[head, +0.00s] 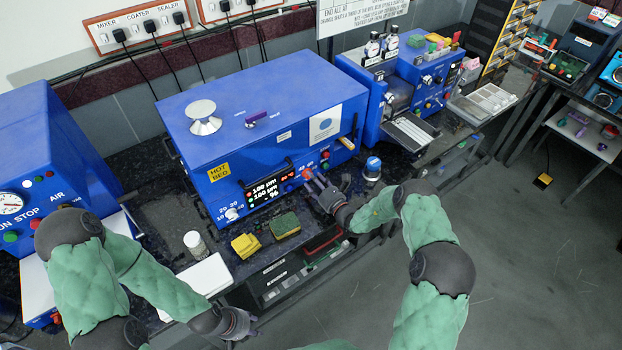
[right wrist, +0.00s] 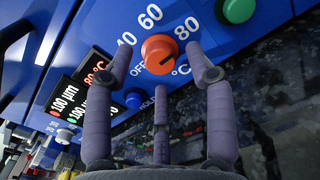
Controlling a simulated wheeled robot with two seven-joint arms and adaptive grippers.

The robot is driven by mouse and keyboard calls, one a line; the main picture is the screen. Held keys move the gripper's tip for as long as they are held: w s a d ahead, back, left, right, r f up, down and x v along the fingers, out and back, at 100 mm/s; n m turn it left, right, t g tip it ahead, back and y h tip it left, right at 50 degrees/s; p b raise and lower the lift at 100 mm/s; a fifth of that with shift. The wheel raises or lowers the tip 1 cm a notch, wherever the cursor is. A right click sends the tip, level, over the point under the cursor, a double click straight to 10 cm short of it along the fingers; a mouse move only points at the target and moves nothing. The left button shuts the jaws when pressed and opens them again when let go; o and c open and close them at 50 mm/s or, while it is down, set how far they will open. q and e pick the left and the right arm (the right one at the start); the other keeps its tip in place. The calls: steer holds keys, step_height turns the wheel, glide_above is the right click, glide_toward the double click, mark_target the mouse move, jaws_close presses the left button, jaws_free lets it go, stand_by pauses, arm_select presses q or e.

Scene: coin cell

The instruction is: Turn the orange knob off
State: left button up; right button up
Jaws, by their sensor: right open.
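The orange knob (right wrist: 160,54) is on the blue machine's front panel, with the marks OFF, 40, 60 and 80 °C around it. It also shows in the head view (head: 306,173), just beyond my right gripper (head: 316,184). In the right wrist view my right gripper (right wrist: 160,75) is open. Its two outer fingers reach up on either side of the knob and its third finger is below it. Nothing is held, and I cannot tell whether any finger touches the knob. My left gripper (head: 240,323) is low over the front edge, away from the machine; its opening is unclear.
A green button (right wrist: 238,9) and a blue button (right wrist: 133,101) are near the knob. A lit display (head: 268,187) is left of it. A blue-capped container (head: 372,168), a green sponge (head: 285,225) and a yellow block (head: 245,245) stand on the dark bench.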

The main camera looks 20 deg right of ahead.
steer(key=shift+x, duration=1)
jaws_close()
